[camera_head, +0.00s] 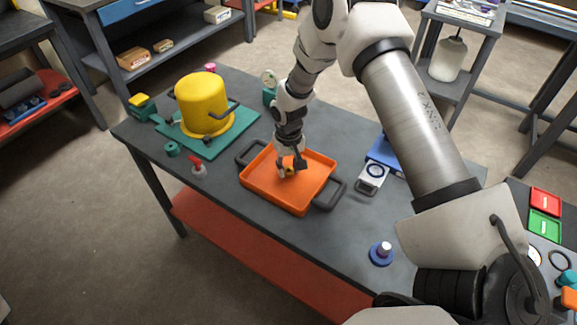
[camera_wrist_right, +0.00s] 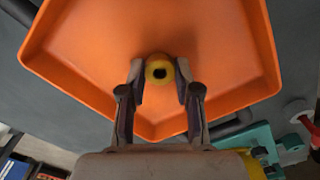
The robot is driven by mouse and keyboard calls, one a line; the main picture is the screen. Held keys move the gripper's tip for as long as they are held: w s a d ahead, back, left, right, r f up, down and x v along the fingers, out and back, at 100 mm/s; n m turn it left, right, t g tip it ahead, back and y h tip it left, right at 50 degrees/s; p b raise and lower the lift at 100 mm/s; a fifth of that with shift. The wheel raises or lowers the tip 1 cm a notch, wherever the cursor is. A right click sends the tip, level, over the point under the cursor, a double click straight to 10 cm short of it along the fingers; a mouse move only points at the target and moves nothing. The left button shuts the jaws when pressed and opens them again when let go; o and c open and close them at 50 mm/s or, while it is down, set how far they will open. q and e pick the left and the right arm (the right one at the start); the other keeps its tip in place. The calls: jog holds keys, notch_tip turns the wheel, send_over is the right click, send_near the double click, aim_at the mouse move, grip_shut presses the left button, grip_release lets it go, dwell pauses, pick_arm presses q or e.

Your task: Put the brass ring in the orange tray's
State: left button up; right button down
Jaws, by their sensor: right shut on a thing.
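The orange tray (camera_head: 277,203) with dark handles lies in the middle of the grey table; it also fills much of the right wrist view (camera_wrist_right: 90,50). My right gripper (camera_head: 288,171) points down over the tray. In the right wrist view the gripper (camera_wrist_right: 160,85) has its fingers on both sides of the brass ring (camera_wrist_right: 159,61), shut on it. The ring is small and yellow with a dark hole. In the head view it shows as a small yellow spot between the fingertips. I cannot tell whether it touches the tray floor. My left gripper is not in view.
A white-and-blue device (camera_head: 373,176) and a blue-based knob (camera_head: 381,253) are to the right.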

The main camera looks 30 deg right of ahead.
jog(key=shift+f, duration=0.8)
jog(key=c, duration=0.8)
grip_release()
jog(key=shift+r, duration=0.6)
notch_tip(320, 180, up, 11)
jog(key=shift+r+b, duration=0.1)
jog(key=shift+b, duration=0.9)
